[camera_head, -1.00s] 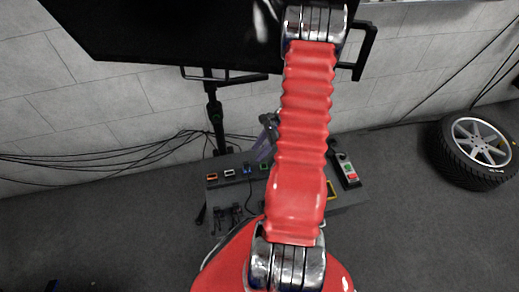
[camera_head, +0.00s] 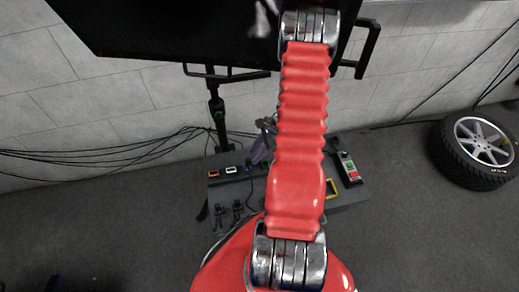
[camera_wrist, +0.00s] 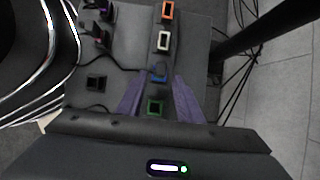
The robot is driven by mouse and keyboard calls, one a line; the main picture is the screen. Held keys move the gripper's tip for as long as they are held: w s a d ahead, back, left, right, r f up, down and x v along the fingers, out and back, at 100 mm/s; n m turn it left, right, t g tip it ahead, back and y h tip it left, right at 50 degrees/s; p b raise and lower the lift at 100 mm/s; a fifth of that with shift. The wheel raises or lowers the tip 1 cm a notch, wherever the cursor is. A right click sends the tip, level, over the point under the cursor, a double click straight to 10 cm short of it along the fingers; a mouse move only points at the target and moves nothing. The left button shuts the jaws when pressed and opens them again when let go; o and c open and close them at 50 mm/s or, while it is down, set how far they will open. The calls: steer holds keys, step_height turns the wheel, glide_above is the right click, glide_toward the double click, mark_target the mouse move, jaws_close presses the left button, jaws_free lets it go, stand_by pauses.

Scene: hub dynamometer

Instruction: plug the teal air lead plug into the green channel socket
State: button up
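The green-framed channel socket (camera_wrist: 155,107) is on the dark bench panel in the wrist view, in the gap between my two fingers. My gripper (camera_wrist: 158,84) has grey-purple fingers spread apart, with no plug visible between them. In the head view only part of a purple finger shows beside my red arm, above the panel. I cannot pick out a teal plug in either view. A dark holder or plug (camera_wrist: 95,82) sits left of the sockets, its colour unclear.
In line with the green socket are blue (camera_wrist: 158,77), white (camera_wrist: 163,41) and orange (camera_wrist: 168,12) sockets. A dark cable runs to the blue one. Dark plugs or holders (camera_head: 237,207) stand at the bench's left. A control box (camera_head: 349,169) is at its right. A monitor stand (camera_head: 217,115) rises behind.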

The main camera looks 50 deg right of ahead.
mark_target(249, 159)
steer(key=shift+x, duration=2.65)
steer(key=shift+c, duration=0.6)
jaws_close()
steer(key=shift+r, duration=0.15)
steer(key=shift+w+r, duration=0.1)
steer(key=shift+r, duration=0.25)
steer(key=shift+r, duration=0.35)
steer(key=shift+r, duration=0.4)
steer(key=shift+r, duration=0.3)
